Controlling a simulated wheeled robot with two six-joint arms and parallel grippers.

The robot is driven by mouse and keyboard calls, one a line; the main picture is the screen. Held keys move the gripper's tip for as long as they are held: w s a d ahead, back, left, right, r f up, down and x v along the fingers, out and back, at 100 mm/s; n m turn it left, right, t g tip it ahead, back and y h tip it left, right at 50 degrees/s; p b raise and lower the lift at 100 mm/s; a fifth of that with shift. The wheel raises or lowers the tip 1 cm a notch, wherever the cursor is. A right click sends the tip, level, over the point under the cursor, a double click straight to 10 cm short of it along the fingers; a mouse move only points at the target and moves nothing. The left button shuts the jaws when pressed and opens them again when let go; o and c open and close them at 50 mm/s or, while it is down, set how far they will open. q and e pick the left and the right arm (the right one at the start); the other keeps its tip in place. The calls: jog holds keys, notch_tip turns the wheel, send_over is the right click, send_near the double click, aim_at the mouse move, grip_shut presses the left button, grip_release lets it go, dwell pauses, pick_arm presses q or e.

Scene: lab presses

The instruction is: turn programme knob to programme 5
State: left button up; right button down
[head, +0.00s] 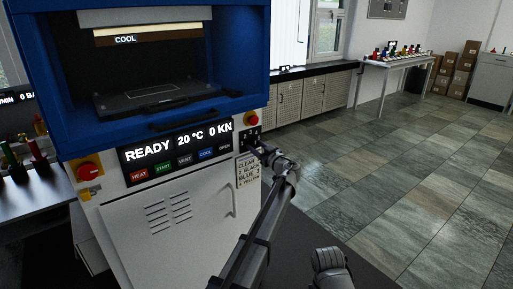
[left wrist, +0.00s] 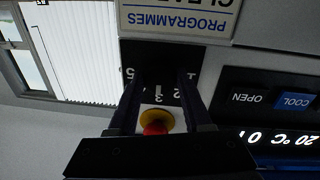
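The programme knob's black dial panel (head: 248,138) is on the press front, right of the display and below a red stop button. In the left wrist view, upside down, the dial panel (left wrist: 158,58) shows white numbers, 5 at the left, 1 at the right, 2 and 3 between. A white mark stands by the 3; the dark knob hardly stands out from the panel. My left gripper (head: 260,150) is at the panel. In the wrist view its fingers (left wrist: 160,88) are apart, either side of the dial's middle; contact with the knob cannot be told.
The red stop button (head: 252,118) with its yellow collar is close to the gripper. The display (head: 178,145) reads READY, 20 °C, 0 KN, above several labelled buttons. A programme card (head: 247,170) is below the dial. The floor at the right is clear.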

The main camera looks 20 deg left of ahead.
pick_arm(q)
grip_shut()
